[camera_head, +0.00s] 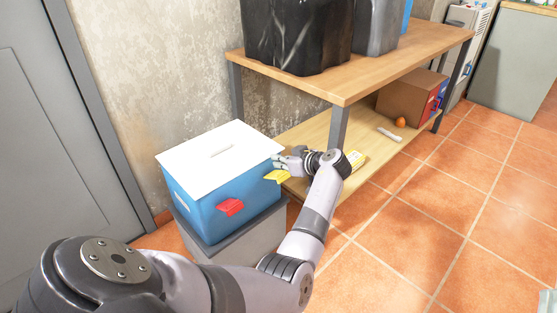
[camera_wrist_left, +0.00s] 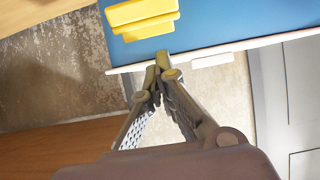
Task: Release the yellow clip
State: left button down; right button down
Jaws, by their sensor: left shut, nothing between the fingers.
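A blue box (camera_head: 213,205) with a white lid (camera_head: 205,150) stands on a grey block. The yellow clip (camera_head: 277,176) is on the box's right side, just below the lid; it also shows in the left wrist view (camera_wrist_left: 140,20) against the blue wall. A red clip (camera_head: 230,207) is on the front side. My left gripper (camera_head: 279,160) is beside the lid's right edge, just above the yellow clip. In the left wrist view its fingertips (camera_wrist_left: 162,64) are together and empty, at the lid's white edge, a little apart from the clip. My right gripper is not in view.
A wooden table (camera_head: 400,57) with dark containers stands behind. Tiled floor at the right is mostly clear.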

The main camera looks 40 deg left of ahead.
pick_arm(q)
jog(key=shift+a, duration=0.45)
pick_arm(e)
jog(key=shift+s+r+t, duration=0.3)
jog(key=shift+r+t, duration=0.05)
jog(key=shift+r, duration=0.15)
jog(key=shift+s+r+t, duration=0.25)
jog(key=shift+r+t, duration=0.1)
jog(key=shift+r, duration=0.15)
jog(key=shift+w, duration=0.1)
